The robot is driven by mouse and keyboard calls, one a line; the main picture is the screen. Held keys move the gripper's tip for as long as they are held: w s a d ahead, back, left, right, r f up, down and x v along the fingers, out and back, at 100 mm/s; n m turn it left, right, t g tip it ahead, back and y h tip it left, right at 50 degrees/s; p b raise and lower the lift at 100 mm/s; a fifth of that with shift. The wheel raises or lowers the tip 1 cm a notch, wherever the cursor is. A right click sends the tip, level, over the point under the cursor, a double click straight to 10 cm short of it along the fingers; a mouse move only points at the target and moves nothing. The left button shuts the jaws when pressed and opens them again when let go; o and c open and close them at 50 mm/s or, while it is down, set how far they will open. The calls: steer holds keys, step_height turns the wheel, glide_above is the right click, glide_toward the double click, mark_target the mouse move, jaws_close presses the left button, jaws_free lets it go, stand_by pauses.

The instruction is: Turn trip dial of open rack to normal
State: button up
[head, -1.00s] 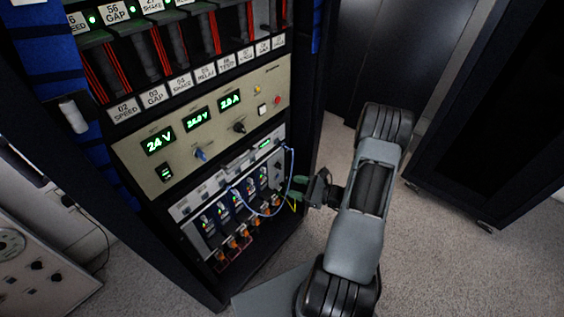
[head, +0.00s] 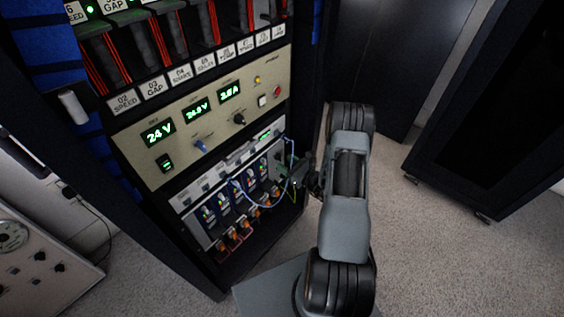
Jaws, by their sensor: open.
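The open rack (head: 205,277) stands left of my arm, its front facing me. Its beige power panel (head: 150,183) shows green readouts, a blue knob (head: 201,146) and a black knob (head: 239,118). Below is a row of grey modules (head: 219,215) with small lights, a blue cable (head: 234,187) and orange plugs (head: 245,222). I cannot tell which part is the trip dial. My gripper (head: 297,181) is open at the right end of the module row, beside the cables. Its fingertips are small and dark, and I cannot tell whether they touch anything.
A dark cabinet (head: 490,110) stands at the right and another dark panel (head: 377,60) at the back. A white panel with dials (head: 40,285) is at the lower left. Carpet (head: 430,250) is clear to the right of my arm.

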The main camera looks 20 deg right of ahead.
mark_target(279, 158)
steer(key=shift+x, duration=1.25)
steer(key=shift+c, duration=0.4)
steer(key=c, duration=0.8)
